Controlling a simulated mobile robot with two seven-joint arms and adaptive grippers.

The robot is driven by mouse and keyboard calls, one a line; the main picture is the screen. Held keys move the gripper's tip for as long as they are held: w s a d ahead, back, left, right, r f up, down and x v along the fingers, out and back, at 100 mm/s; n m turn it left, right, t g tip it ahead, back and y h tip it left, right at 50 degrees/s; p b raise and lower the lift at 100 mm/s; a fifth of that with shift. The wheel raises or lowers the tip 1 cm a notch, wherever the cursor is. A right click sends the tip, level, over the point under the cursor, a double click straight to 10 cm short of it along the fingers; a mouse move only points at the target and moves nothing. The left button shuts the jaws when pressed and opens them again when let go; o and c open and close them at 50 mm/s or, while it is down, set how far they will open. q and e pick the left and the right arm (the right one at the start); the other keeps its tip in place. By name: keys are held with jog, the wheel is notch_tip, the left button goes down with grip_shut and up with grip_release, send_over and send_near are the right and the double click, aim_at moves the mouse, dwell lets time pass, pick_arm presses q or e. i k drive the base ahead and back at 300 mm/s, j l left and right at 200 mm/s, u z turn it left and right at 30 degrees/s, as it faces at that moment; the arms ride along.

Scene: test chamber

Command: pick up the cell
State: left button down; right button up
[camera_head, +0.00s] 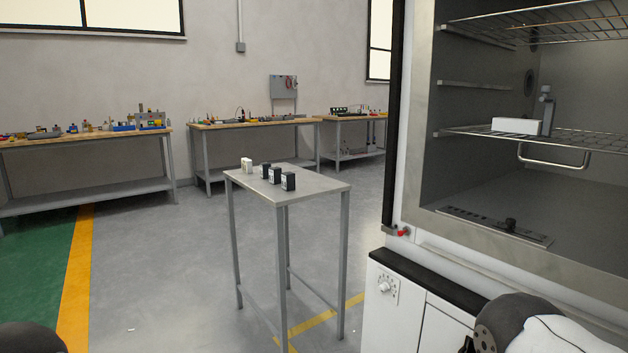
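Several small block-shaped cells stand upright in a row on a small grey table in the middle of the view. One is a white cell (247,165) at the left end. Beside it are three black ones: a first black cell (266,171), a second black cell (275,175) and a third black cell (288,181) nearest the front. I cannot tell which one the task means. Neither of my grippers is in view. Only a dark part of my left arm shows at the bottom left corner, and a white and dark link of my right arm at the bottom right.
The small grey table (318,186) stands on open floor. At right is an open test chamber (420,150) with wire racks. A white box (517,126) and a grey fixture (547,112) sit on its middle rack (595,142). Cluttered workbenches (70,144) line the back wall.

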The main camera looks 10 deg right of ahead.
aim_at(288, 179)
jog(key=i+j, duration=0.15)
jog(key=i, duration=0.35)
jog(key=i+j+z, duration=0.1)
jog(key=i, duration=0.4)
jog(key=i+j, duration=0.25)
jog(key=i, duration=0.25)
jog(key=i+j, duration=0.2)
jog(key=i, duration=0.3)
jog(key=l+z, duration=0.05)
